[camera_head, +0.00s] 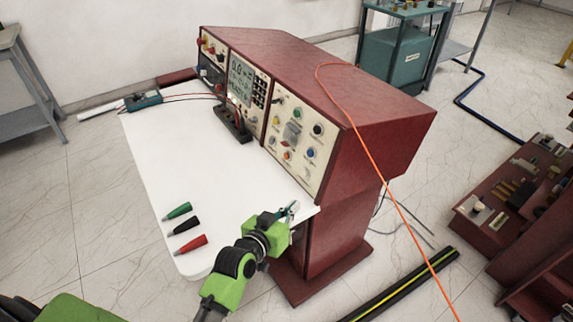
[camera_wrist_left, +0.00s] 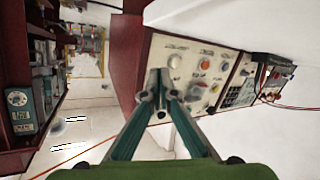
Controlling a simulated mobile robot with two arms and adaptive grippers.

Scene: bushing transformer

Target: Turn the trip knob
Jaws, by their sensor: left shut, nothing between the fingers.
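The control panel (camera_head: 275,155) on the front of the dark red console (camera_head: 330,80) carries several coloured knobs and buttons. Which one is the trip knob cannot be read. In the left wrist view the panel (camera_wrist_left: 187,48) lies beyond the fingers, with a white round knob (camera_wrist_left: 174,62), an orange one (camera_wrist_left: 206,65) and a red one (camera_wrist_left: 200,84). My left gripper (camera_head: 291,208) is at the near corner of the white tabletop, below and apart from the panel. Its fingers (camera_wrist_left: 160,80) are closed together and empty. The fingertips hide part of the panel's lower area. My right gripper is out of view.
Green (camera_head: 178,210), black (camera_head: 185,224) and red (camera_head: 190,244) plugs lie on the white tabletop (camera_head: 160,150). A black terminal block (camera_head: 232,122) and a meter (camera_head: 144,100) sit farther back. An orange cable (camera_head: 370,150) hangs over the console. The tabletop's middle is clear.

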